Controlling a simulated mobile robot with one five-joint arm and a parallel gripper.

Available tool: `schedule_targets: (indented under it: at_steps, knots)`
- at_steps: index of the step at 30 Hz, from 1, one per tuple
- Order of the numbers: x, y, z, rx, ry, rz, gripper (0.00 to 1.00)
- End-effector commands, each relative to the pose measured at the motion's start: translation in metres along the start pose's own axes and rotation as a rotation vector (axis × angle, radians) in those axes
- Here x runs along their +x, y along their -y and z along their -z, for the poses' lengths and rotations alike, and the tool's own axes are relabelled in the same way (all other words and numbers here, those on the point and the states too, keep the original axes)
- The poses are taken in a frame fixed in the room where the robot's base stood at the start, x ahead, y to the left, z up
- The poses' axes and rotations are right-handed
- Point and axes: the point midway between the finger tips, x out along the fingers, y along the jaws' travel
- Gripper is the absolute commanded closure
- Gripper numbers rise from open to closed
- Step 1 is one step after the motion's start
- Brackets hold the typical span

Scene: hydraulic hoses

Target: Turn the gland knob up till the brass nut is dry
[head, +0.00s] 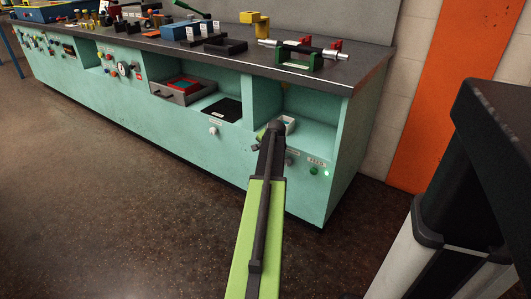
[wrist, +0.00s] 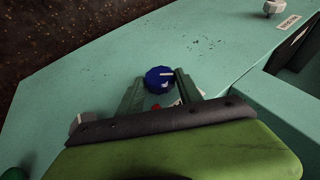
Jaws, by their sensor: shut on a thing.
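A round blue knob (wrist: 160,75) with a pale line on its face stands on the teal bench front, in the wrist view. My gripper (wrist: 158,84) has one dark green finger on each side of it and is shut on it. In the head view my gripper (head: 268,140) reaches the bench front below the open bay at the right end. The arm hides the blue knob there. I cannot make out a brass nut in either view. Part of a label and a small red spot show between the fingers, unreadable.
A green knob (head: 313,171) and a lit spot (head: 326,173) sit right of my gripper. A white knob (head: 213,130) sits left, also in the wrist view (wrist: 273,7). A small white container (head: 287,122) stands in the bay. The floor (head: 130,220) in front is clear.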

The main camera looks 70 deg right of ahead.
Motion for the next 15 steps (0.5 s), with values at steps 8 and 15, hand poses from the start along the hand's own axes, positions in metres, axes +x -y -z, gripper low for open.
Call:
schedule_targets:
  at_steps: [8, 15]
  knots:
    - [-0.0002, -0.0012, -0.0003, -0.001, 0.002, -0.004, 0.36]
    - [-0.0001, -0.0007, -0.0002, -0.001, 0.001, -0.004, 0.36]
